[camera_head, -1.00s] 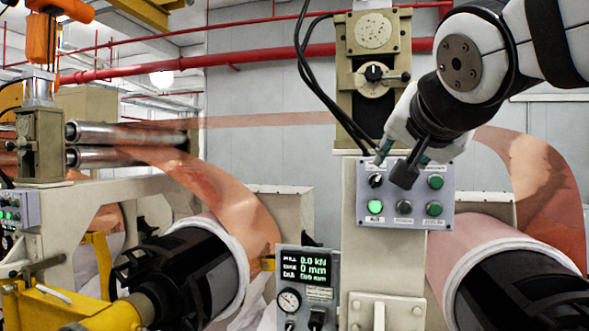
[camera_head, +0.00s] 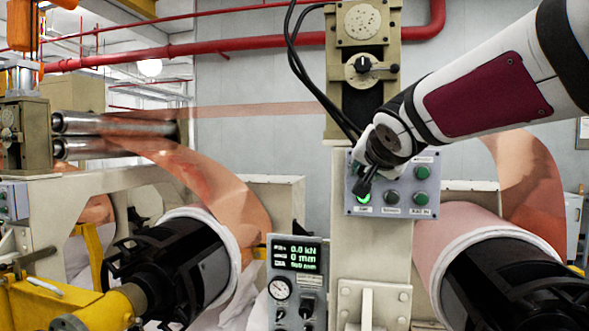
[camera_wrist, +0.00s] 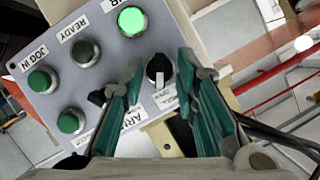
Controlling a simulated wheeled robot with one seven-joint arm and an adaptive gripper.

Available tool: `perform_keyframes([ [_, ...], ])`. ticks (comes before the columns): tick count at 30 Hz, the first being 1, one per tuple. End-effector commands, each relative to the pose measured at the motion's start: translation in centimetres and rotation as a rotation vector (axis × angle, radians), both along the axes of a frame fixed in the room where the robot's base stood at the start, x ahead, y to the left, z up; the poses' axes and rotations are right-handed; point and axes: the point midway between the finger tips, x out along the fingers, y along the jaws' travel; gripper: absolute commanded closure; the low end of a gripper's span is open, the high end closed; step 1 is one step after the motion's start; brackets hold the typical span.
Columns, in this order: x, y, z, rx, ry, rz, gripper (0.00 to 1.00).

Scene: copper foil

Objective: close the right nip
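A grey control panel (camera_head: 420,172) stands on a cream post in the head view, and it fills much of the wrist view (camera_wrist: 105,48). It carries a black selector knob (camera_wrist: 158,70) with a white mark; the label beside it is only partly legible. My gripper (camera_wrist: 160,64) is open, with one teal finger on each side of the knob; I cannot tell if either touches it. In the head view my gripper (camera_head: 362,178) is at the panel's left side and hides the knob. Two steel rollers (camera_head: 110,123) lie one above the other at left, with copper foil (camera_head: 215,175) beside them.
A lit green button (camera_wrist: 132,20) and several unlit green buttons (camera_wrist: 70,121) share the panel. A gauge box (camera_head: 296,275) reads 0.0 kN and 0 mm. Foil rolls on black cores (camera_head: 175,265) flank the post. Black cables (camera_head: 300,75) hang above the panel.

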Motion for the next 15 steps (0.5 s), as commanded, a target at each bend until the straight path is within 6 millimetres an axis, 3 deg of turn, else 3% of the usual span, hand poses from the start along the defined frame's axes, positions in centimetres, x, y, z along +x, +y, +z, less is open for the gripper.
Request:
perform_keyframes([
  [8, 0.14, -0.04, -0.03, -0.001, -0.001, 0.0, 0.72],
  [12, 0.14, -0.04, -0.04, -0.001, 0.0, 0.0, 1.0],
  [15, 0.13, -0.04, -0.05, -0.001, 0.0, 0.0, 1.0],
])
